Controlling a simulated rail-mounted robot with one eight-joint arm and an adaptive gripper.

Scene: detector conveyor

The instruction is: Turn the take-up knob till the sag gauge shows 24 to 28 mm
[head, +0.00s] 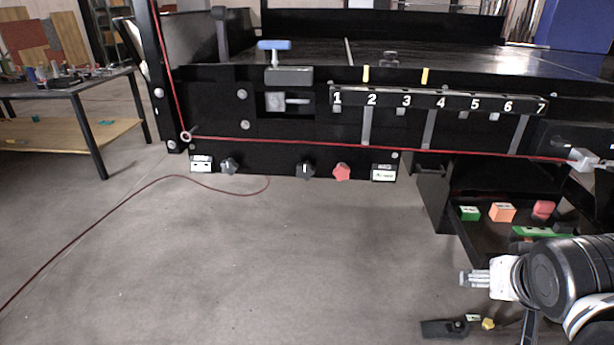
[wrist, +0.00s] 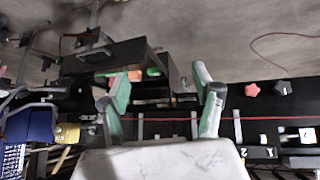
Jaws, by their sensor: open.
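On the conveyor's side frame hang a red star knob (head: 342,172) and two dark star knobs, one at its left (head: 305,169) and one farther left (head: 229,166). A blue T-handle (head: 274,45) stands on a block above. I cannot tell which is the take-up knob. Small white labels (head: 201,163) (head: 383,173) sit at both ends of the knob row; their text is too small to read, and I cannot pick out the sag gauge. My gripper (head: 474,279) is low at the right, open and empty, apart from all knobs. In the wrist view its fingers (wrist: 162,85) are spread; the red knob (wrist: 251,89) is to their right.
A bar numbered 1 to 7 (head: 455,102) runs along the frame. A red cord (head: 300,143) is strung below it. A dark shelf at right holds green (head: 469,213) and orange (head: 502,212) blocks. A dark tool (head: 444,328) lies low.

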